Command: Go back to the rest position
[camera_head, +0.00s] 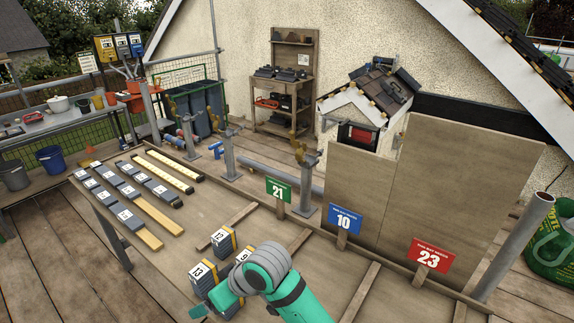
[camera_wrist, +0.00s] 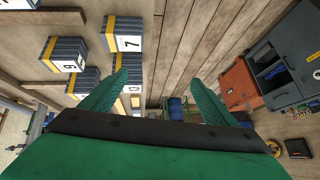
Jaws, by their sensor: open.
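My gripper (camera_wrist: 163,92) shows in the wrist view with its two green fingers wide apart and nothing between them. In the head view my green arm reaches in from the bottom middle, and its end is low beside the numbered tile stacks; the fingers are mostly hidden there. The stacks are dark with yellow bands: 13 (camera_head: 203,276), 12 (camera_head: 223,240) and 9 (camera_head: 241,256). In the wrist view the stacks 9 (camera_wrist: 64,56) and 7 (camera_wrist: 124,36) lie to the left of and beyond the fingers, apart from them.
Long battens with numbered grey tiles (camera_head: 128,189) lie on the left of the deck. Signs 21 (camera_head: 278,189), 10 (camera_head: 344,219) and 23 (camera_head: 431,256) stand along the far edge. A small model roof (camera_head: 378,88) stands behind. An orange toolbox (camera_wrist: 239,85) is at right in the wrist view.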

